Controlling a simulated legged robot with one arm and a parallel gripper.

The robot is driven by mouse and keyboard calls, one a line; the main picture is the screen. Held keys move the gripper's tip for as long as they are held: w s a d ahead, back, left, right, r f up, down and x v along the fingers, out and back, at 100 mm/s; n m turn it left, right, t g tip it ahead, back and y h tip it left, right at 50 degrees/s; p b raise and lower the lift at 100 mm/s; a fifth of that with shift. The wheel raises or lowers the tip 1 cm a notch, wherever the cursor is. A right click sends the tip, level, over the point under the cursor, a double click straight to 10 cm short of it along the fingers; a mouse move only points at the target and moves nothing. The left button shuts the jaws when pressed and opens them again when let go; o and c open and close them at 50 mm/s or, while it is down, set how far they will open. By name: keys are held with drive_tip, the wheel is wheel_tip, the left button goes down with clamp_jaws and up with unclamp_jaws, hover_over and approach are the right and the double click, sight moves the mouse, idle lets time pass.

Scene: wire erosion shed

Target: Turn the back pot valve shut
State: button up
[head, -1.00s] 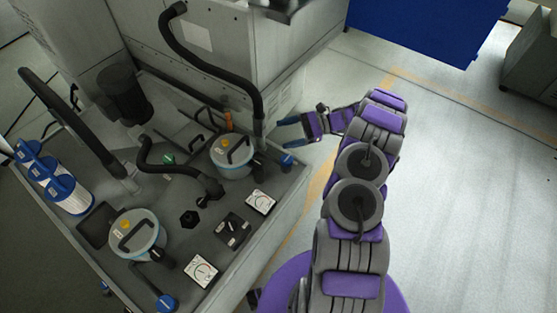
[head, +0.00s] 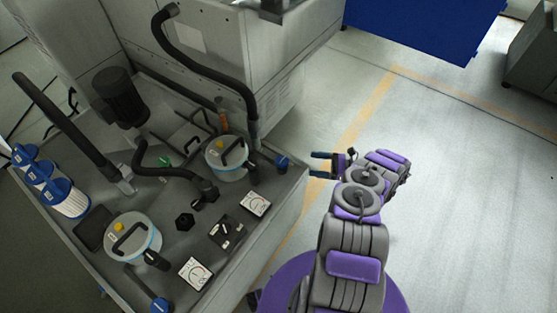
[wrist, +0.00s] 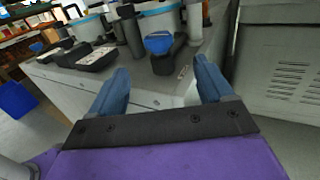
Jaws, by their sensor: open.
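The back pot (head: 228,163) stands on the grey bench unit, with a yellow cap and a black handle on its lid. Its blue valve knob (head: 281,161) sits at the bench's right edge. In the wrist view the blue knob (wrist: 158,43) is ahead, on a dark body, beyond and between my fingertips. My gripper (head: 317,164) is open, its blue fingers pointing left at the knob, a short gap away. It also shows in the wrist view (wrist: 162,72), with nothing between the fingers.
The front pot (head: 133,242) has its own blue knob (head: 162,304) at the near edge. A black hose (head: 208,66) arches down beside the back pot. The floor to the right is clear.

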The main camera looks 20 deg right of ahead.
sight(277, 159)
drive_tip(key=b+x, duration=0.2)
drive_tip(key=x, duration=1.1)
drive_tip(key=shift+a, duration=0.2)
drive_tip(key=shift+w+a, duration=0.45)
drive_tip(key=shift+w+a+b, duration=0.15)
drive_tip(key=shift+a+b, duration=0.15)
drive_tip(key=shift+a, duration=0.4)
drive_tip(key=shift+d, duration=0.3)
drive_tip(key=c, duration=0.6)
drive_tip(key=shift+a, duration=0.1)
drive_tip(key=c, duration=0.4)
